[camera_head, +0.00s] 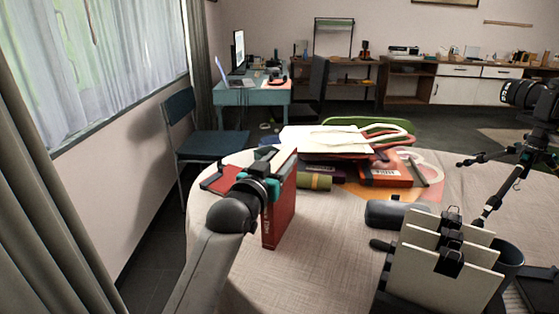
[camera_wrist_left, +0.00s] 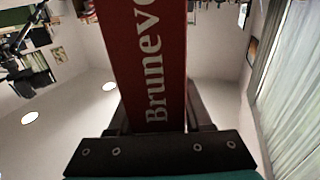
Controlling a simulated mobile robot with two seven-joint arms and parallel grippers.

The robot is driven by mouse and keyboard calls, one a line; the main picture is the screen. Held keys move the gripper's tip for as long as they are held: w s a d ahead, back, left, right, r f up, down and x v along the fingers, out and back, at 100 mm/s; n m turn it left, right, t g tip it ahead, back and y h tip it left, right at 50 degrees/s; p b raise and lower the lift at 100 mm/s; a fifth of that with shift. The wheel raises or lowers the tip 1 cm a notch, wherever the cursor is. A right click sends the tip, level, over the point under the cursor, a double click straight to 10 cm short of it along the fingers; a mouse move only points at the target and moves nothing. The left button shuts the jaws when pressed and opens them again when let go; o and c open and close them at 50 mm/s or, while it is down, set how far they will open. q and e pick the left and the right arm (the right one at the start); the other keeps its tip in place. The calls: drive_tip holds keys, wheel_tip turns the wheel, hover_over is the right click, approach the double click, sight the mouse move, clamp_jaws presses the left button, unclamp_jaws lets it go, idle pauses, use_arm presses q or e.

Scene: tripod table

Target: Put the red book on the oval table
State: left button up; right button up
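The red book (camera_head: 284,212) stands upright over the left part of the cloth-covered oval table (camera_head: 325,265). My left gripper (camera_head: 270,187) reaches in from the left and is shut on the upper part of the book. In the left wrist view the red spine (camera_wrist_left: 150,50) with white lettering sits between the two fingers. I cannot tell whether the book's lower edge touches the tabletop. My right gripper is not in view.
Clipped white boards (camera_head: 440,262), a dark cup (camera_head: 509,258) and a camera on a tripod (camera_head: 540,100) are at the right. A blue chair (camera_head: 212,146) stands behind left. The front-middle cloth is clear.

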use_arm(q)
drive_tip(key=shift+o, duration=1.4)
drive_tip(key=shift+s+r, duration=0.1)
drive_tip(key=shift+r, duration=0.05)
drive_tip(key=p+v, duration=0.3)
drive_tip(key=v, duration=0.8)
drive_tip(key=shift+s+a+p, duration=0.15)
drive_tip(key=shift+s+p, duration=0.2)
drive_tip(key=shift+p, duration=0.05)
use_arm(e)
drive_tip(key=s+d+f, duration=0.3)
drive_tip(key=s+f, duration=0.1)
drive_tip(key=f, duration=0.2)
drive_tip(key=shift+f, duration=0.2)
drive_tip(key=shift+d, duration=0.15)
